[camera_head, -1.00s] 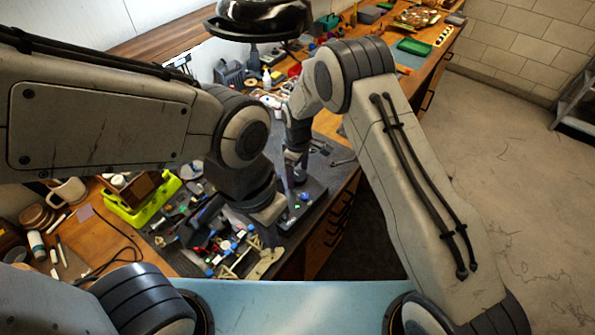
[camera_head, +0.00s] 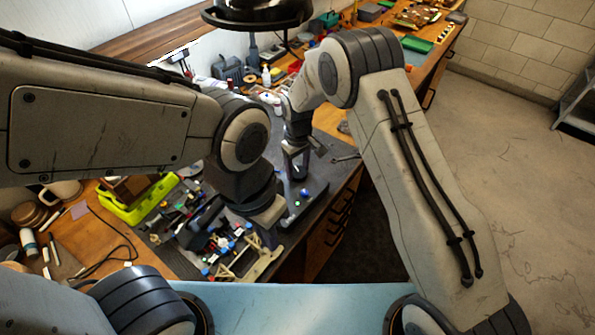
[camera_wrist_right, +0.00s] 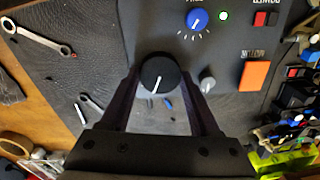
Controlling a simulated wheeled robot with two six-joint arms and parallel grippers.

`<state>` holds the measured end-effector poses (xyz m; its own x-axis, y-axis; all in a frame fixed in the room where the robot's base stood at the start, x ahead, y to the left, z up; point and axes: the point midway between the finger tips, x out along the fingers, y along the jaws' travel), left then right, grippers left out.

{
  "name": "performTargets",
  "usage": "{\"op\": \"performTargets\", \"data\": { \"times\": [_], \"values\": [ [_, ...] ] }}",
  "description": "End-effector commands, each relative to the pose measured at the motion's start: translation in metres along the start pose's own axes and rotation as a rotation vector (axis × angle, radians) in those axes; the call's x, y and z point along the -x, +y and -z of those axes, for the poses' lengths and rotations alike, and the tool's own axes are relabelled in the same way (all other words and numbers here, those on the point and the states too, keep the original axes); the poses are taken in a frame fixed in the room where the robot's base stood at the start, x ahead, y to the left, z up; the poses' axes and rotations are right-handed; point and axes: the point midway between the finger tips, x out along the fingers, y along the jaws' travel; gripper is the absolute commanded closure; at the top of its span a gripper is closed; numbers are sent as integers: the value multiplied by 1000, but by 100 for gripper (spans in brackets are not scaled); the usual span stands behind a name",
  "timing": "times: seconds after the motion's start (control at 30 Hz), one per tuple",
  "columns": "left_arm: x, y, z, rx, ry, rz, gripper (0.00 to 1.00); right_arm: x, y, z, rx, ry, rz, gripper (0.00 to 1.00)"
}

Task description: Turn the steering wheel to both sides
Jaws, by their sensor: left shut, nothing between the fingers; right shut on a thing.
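A dark control box (camera_head: 312,197) lies on the grey mat. In the right wrist view the box (camera_wrist_right: 150,25) carries a black knob (camera_wrist_right: 160,74) with a white line, a blue dial (camera_wrist_right: 196,20), a small grey knob (camera_wrist_right: 207,84) and an orange button (camera_wrist_right: 256,75). My right gripper (camera_wrist_right: 160,78) is shut on the black knob, one finger on each side. In the head view my right gripper (camera_head: 296,168) points down at the box. My left gripper (camera_head: 269,238) is shut and empty, lower and left of the box. No separate steering wheel is visible.
Small tools and parts clutter the mat left of my left gripper, beside a yellow-green bin (camera_head: 135,205). Wrenches (camera_wrist_right: 35,38) lie near the box. A black lamp (camera_head: 258,14) hangs at the top.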

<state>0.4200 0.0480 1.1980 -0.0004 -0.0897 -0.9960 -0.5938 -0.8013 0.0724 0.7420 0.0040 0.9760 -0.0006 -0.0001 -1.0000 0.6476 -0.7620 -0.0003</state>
Motion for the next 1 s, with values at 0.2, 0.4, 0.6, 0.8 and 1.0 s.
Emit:
{"op": "performTargets", "data": {
  "times": [0.2,0.4,0.6,0.8,1.0],
  "values": [
    [-12,-1,-1,2,0,0,100,-1,1,1,-168,3,-1,93],
    [-18,-1,-1,3,0,0,100,0,1,1,-282,2,0,93],
    [-20,-2,-1,2,0,0,100,1,1,0,-349,2,0,93],
    [-21,-2,-1,2,0,0,100,2,1,0,-373,2,0,93],
    [-21,-2,-1,2,0,0,100,2,1,0,-375,2,0,93]
  ]
}}
